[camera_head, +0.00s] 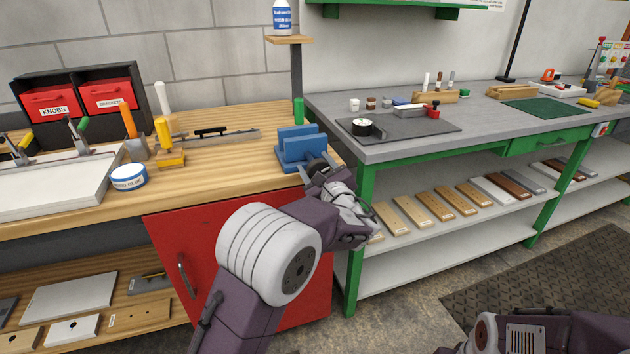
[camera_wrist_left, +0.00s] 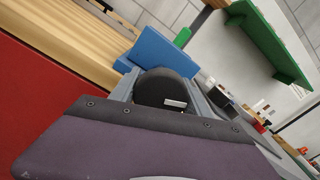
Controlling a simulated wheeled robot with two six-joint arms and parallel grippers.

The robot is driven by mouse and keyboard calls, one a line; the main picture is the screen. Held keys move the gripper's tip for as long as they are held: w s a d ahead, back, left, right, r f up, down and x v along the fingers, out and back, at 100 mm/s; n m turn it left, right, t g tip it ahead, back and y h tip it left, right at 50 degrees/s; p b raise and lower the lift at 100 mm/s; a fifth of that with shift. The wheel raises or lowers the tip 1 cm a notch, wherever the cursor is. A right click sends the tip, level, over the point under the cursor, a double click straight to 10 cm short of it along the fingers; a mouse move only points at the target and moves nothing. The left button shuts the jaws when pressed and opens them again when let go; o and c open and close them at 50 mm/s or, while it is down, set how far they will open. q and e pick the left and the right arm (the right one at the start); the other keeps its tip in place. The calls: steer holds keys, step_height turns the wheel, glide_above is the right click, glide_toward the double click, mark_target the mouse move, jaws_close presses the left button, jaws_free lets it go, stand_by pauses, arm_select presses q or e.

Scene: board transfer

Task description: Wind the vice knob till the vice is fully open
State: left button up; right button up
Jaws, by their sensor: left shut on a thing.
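The blue vice (camera_head: 301,148) stands at the right front corner of the wooden bench. Its two upright jaw plates show with a gap between them. My left gripper (camera_head: 322,172) is at the front of the vice. In the left wrist view the vice (camera_wrist_left: 160,52) is just beyond the dark round knob (camera_wrist_left: 166,90), which sits between the fingers of my left gripper (camera_wrist_left: 168,98). The gripper is shut on the knob, which has a small white mark. In the head view the gripper mostly hides the knob. My right gripper is not in view; only part of my right arm shows at lower right.
The wooden bench (camera_head: 230,170) has a red cabinet (camera_head: 200,240) below it. A green post (camera_head: 298,110) stands behind the vice. A blue-labelled round tin (camera_head: 128,178) and a yellow-handled tool (camera_head: 164,135) are to the left. A grey-topped green bench (camera_head: 395,150) is close on the right.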

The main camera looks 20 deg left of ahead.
mark_target(321, 172)
arm_select(q)
steer(key=n+b, duration=0.2)
steer(key=b, duration=0.1)
steer(key=n+b, duration=0.3)
steer(key=b, duration=0.1)
steer(key=n+b, duration=0.3)
steer(key=b, duration=0.1)
steer(key=shift+d+f, duration=0.1)
steer(key=shift+f, duration=0.15)
steer(key=shift+r+n+b, duration=0.25)
steer(key=shift+n+b, duration=1.1)
steer(key=shift+n, duration=0.05)
steer(key=o, duration=1.3)
steer(key=shift+r, duration=0.1)
steer(key=p+v, duration=0.1)
steer(key=v, duration=0.7)
steer(key=shift+s+d, duration=0.1)
steer(key=shift+d, duration=0.05)
steer(key=shift+s+d, duration=0.2)
steer(key=shift+s, duration=0.1)
